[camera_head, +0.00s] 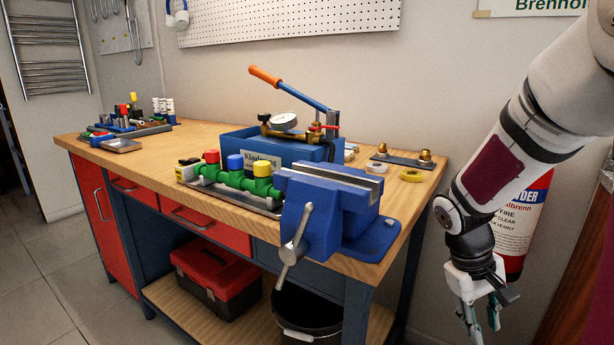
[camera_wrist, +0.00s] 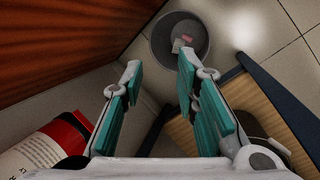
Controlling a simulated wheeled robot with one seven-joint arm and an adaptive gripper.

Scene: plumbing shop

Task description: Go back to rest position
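My gripper (camera_head: 480,322) hangs at the lower right in the head view, to the right of the workbench (camera_head: 145,160) and below its top, pointing down. In the wrist view my gripper (camera_wrist: 157,88) has its two teal-padded fingers apart with nothing between them. The floor and a round grey bin (camera_wrist: 160,50) show beyond the fingertips.
A blue vise (camera_head: 330,215) is fixed at the bench's near corner. A red fire extinguisher (camera_head: 520,225) stands behind my arm; its red body (camera_wrist: 62,135) shows at left in the wrist view. A toolbox (camera_head: 215,280) and a black bucket (camera_head: 308,318) sit under the bench.

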